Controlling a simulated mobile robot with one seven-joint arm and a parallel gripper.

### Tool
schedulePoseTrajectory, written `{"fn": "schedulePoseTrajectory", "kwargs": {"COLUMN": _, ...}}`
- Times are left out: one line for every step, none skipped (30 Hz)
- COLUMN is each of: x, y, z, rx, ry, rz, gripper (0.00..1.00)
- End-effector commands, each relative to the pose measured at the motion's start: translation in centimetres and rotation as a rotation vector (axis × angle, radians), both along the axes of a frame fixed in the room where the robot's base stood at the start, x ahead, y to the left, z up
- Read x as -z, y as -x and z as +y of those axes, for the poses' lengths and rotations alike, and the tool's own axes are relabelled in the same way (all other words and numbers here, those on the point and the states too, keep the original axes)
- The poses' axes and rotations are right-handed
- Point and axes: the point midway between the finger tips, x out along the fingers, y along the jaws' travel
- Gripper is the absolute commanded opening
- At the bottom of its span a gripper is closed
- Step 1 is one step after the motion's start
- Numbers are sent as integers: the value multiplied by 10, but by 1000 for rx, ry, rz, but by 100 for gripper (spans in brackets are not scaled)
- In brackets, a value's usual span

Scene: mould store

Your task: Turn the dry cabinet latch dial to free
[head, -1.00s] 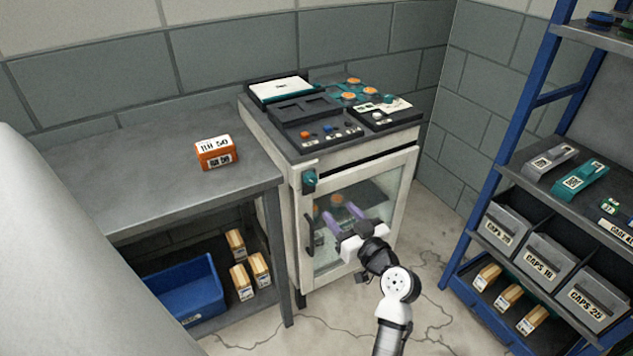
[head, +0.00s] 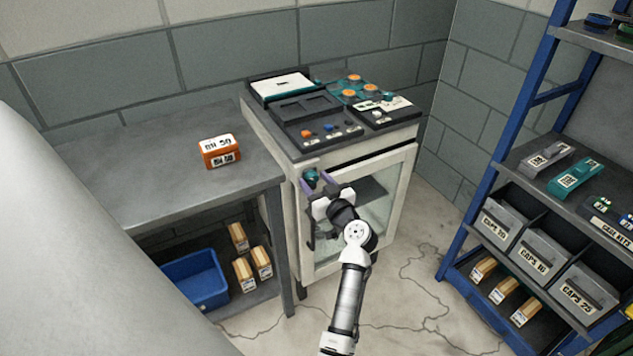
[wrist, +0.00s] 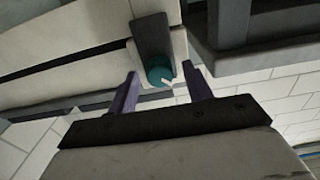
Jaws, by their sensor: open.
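The dry cabinet (head: 408,170) is a pale unit with a glass door, standing against the wall. Its teal latch dial (head: 311,176) sits at the upper left of the front. In the wrist view the dial (wrist: 160,74) is a round teal knob with a white pointer mark, at the lower end of a dark mount (wrist: 152,32). My gripper (head: 318,185) is open just in front of the dial. In the wrist view my gripper (wrist: 160,90) has one purple finger on each side of the dial; I cannot tell whether either touches it. The pointer aims to the lower right there.
A dark vertical door handle (head: 308,228) is below the dial, partly behind my gripper. A grey workbench (head: 160,185) with an orange box (head: 219,152) stands at left. A blue shelf rack (head: 478,190) stands at right. Bare floor (head: 405,290) lies between.

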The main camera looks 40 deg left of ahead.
Motion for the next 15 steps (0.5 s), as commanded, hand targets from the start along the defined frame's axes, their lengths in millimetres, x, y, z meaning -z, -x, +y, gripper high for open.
{"fn": "schedulePoseTrajectory", "kwargs": {"x": 0, "y": 0, "z": 0, "rx": 0, "ry": 0, "rz": 0, "gripper": 50}}
{"fn": "schedulePoseTrajectory", "kwargs": {"x": 0, "y": 0, "z": 0, "rx": 0, "ry": 0, "rz": 0, "gripper": 50}}
{"fn": "schedulePoseTrajectory", "kwargs": {"x": 0, "y": 0, "z": 0, "rx": 0, "ry": 0, "rz": 0, "gripper": 45}}
{"fn": "schedulePoseTrajectory", "kwargs": {"x": 0, "y": 0, "z": 0, "rx": 0, "ry": 0, "rz": 0, "gripper": 41}}
{"fn": "schedulePoseTrajectory", "kwargs": {"x": 0, "y": 0, "z": 0, "rx": 0, "ry": 0, "rz": 0, "gripper": 37}}
{"fn": "schedulePoseTrajectory", "kwargs": {"x": 0, "y": 0, "z": 0, "rx": 0, "ry": 0, "rz": 0, "gripper": 32}}
{"fn": "schedulePoseTrajectory", "kwargs": {"x": 0, "y": 0, "z": 0, "rx": 0, "ry": 0, "rz": 0, "gripper": 28}}
{"fn": "schedulePoseTrajectory", "kwargs": {"x": 0, "y": 0, "z": 0, "rx": 0, "ry": 0, "rz": 0, "gripper": 24}}
{"fn": "schedulePoseTrajectory", "kwargs": {"x": 0, "y": 0, "z": 0, "rx": 0, "ry": 0, "rz": 0, "gripper": 19}}
{"fn": "schedulePoseTrajectory", "kwargs": {"x": 0, "y": 0, "z": 0, "rx": 0, "ry": 0, "rz": 0, "gripper": 15}}
{"fn": "schedulePoseTrajectory", "kwargs": {"x": 0, "y": 0, "z": 0, "rx": 0, "ry": 0, "rz": 0, "gripper": 11}}
{"fn": "schedulePoseTrajectory", "kwargs": {"x": 0, "y": 0, "z": 0, "rx": 0, "ry": 0, "rz": 0, "gripper": 6}}
{"fn": "schedulePoseTrajectory", "kwargs": {"x": 0, "y": 0, "z": 0, "rx": -1, "ry": 0, "rz": 0, "gripper": 5}}
{"fn": "schedulePoseTrajectory", "kwargs": {"x": 0, "y": 0, "z": 0, "rx": -1, "ry": 0, "rz": 0, "gripper": 5}}
{"fn": "schedulePoseTrajectory", "kwargs": {"x": 0, "y": 0, "z": 0, "rx": -1, "ry": 0, "rz": 1, "gripper": 5}}
